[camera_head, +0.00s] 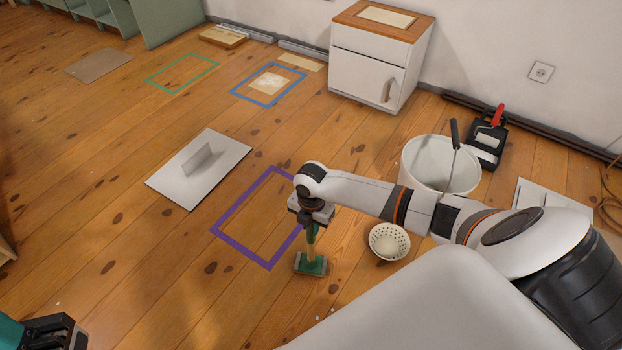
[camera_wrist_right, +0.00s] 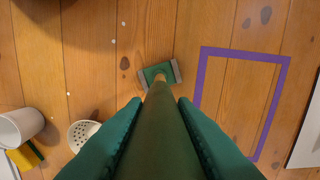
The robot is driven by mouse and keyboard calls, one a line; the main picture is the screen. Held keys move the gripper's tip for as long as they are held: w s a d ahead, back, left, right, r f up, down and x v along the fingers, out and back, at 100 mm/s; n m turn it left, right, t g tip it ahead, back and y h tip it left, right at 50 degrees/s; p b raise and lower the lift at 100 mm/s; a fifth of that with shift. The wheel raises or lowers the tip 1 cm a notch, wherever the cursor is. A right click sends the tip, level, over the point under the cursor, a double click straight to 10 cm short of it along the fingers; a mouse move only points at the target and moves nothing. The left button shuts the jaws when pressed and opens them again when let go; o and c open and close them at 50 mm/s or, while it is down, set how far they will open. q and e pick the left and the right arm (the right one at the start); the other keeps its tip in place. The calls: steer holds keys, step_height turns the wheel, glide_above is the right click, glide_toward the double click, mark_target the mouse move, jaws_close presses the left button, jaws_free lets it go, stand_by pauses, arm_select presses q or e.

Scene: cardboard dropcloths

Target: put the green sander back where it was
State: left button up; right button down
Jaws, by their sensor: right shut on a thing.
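The green sander (camera_head: 311,265) has a green head with grey edges and a handle rising up from it. My right gripper (camera_head: 314,222) is shut on the handle. The sander is upright, its head at or just above the floor; I cannot tell if it touches. In the right wrist view the head (camera_wrist_right: 157,73) shows beyond the handle, left of a purple outline (camera_wrist_right: 199,80). In the head view the head is just outside the purple outline (camera_head: 240,256), by its lower right side. My left gripper (camera_head: 55,330) is partly in view at the lower left; its jaws are unclear.
A green outline (camera_head: 160,87) and a blue outline (camera_head: 250,101) lie farther back; a pale sheet lies inside the blue one. A grey plate with a grip (camera_head: 180,185) lies left of the purple outline. A white bucket (camera_head: 418,163) and a perforated bowl (camera_head: 389,242) stand right.

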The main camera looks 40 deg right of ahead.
steer(key=shift+f, duration=0.1)
steer(key=c, duration=1.2)
jaws_free()
